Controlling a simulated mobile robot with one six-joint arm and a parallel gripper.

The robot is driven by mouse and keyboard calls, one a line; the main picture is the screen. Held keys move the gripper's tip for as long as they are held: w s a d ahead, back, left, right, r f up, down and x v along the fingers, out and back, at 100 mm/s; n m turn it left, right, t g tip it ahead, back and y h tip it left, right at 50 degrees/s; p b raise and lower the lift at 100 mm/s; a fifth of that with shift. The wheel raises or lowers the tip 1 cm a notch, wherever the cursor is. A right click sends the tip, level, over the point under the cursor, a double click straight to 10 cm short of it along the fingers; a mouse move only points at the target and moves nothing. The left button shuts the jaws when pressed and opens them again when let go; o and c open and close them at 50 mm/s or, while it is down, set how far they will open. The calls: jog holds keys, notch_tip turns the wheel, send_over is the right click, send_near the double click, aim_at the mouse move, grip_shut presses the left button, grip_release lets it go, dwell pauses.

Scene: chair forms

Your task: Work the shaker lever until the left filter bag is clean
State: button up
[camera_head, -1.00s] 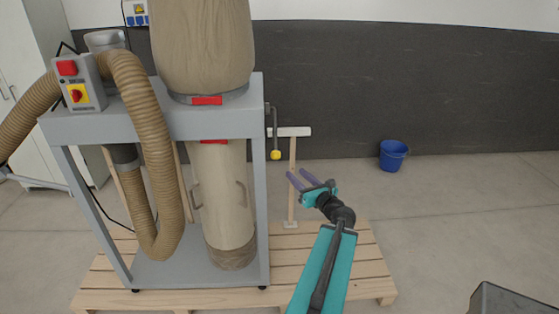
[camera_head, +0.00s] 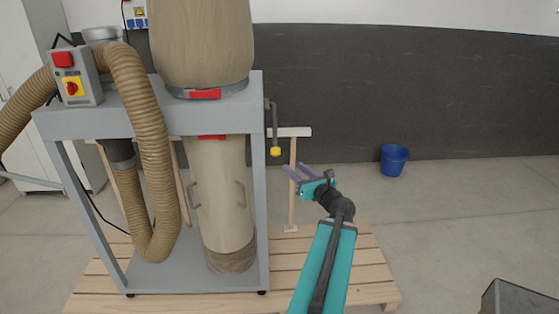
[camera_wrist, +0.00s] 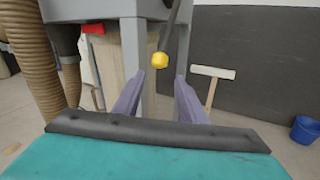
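The shaker lever (camera_head: 274,128) is a dark rod with a yellow knob (camera_head: 275,151), hanging from the right side of the grey machine frame (camera_head: 258,190). The knob also shows in the wrist view (camera_wrist: 160,60), beyond and between my fingertips. My gripper (camera_head: 300,172) is open and empty, a little below and to the right of the knob, apart from it. The upper tan filter bag (camera_head: 202,45) stands above the frame's top, with a red clamp at its base. A lower tan bag (camera_head: 222,200) with two handles hangs below it. Only one upper bag is in view.
A ribbed hose (camera_head: 152,150) and a switch box (camera_head: 74,76) are at the machine's left. A wooden T-shaped stand (camera_head: 292,180) stands behind my gripper on the pallet (camera_head: 360,262). A blue bucket (camera_head: 394,158) stands on open floor at right.

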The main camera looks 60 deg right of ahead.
aim_at(278, 154)
jog(key=shift+w+d+b, duration=0.15)
jog(key=shift+w+b, duration=0.25)
jog(key=shift+b, duration=1.15)
jog(key=shift+p+x, duration=1.55)
jog(key=shift+x, duration=3.95)
jog(key=shift+r, duration=0.1)
jog(key=shift+r, duration=0.1)
grip_shut()
